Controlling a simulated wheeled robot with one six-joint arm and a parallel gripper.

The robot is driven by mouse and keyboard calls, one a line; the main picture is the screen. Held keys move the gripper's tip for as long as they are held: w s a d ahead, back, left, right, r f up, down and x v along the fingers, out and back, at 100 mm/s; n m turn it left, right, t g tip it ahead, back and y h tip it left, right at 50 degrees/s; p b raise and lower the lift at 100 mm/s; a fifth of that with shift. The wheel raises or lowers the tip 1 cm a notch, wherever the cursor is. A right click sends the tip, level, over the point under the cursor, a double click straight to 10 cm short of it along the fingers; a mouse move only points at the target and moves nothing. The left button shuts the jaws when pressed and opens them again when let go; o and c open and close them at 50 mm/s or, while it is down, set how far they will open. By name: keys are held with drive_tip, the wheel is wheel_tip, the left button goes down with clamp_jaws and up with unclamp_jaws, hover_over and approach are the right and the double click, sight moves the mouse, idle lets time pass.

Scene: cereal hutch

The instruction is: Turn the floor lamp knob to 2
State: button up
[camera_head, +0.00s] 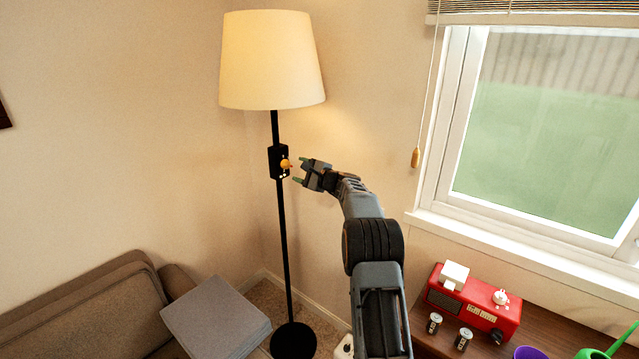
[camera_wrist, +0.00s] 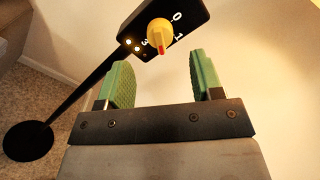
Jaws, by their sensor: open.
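The floor lamp (camera_head: 283,220) stands upright in the corner with its cream shade (camera_head: 272,60) lit. A black control box (camera_head: 275,162) sits on its pole and bears an orange-yellow knob (camera_head: 286,164). In the wrist view the knob (camera_wrist: 159,31) has a red pointer at its lower edge. The marks 0, 1 and what looks like a 3 show around it; I cannot make out a 2. Small lit dots show on the box (camera_wrist: 185,12). My gripper (camera_head: 299,171) is open and empty, just right of the knob. Its green fingers (camera_wrist: 160,68) are apart, with the knob beyond their gap, untouched.
A brown sofa (camera_head: 85,300) and a grey box-like block (camera_head: 216,318) stand at the lower left. A red radio (camera_head: 470,305) and two small batteries stand on a wooden surface at right. A blind cord (camera_head: 428,85) hangs by the window. The air around the knob is free.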

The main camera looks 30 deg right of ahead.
drive_tip(key=b+v, duration=0.2)
drive_tip(key=v, duration=0.6)
idle(0.4)
drive_tip(key=s+a+f+n+g+h, duration=0.1)
drive_tip(key=s+a+f+n+g, duration=0.25)
drive_tip(key=s+f, duration=0.2)
drive_tip(key=s+a+f+n+g, duration=0.3)
drive_tip(key=s+a+f+g, duration=0.2)
drive_tip(key=f, duration=0.2)
drive_tip(key=s+a+n+g+h, duration=0.1)
drive_tip(key=s+a+n, duration=0.3)
drive_tip(key=s, duration=0.5)
drive_tip(key=s+a+n+g+h, duration=0.2)
drive_tip(key=s+a+n+h, duration=0.1)
drive_tip(key=s, duration=0.6)
drive_tip(key=s+a+n+g+h, duration=0.1)
drive_tip(key=s+a+n+h, duration=0.1)
drive_tip(key=s+a+n, duration=0.3)
drive_tip(key=s+a, duration=0.1)
drive_tip(key=s, duration=0.3)
drive_tip(key=shift+r+n, duration=0.35)
drive_tip(key=shift+r, duration=0.05)
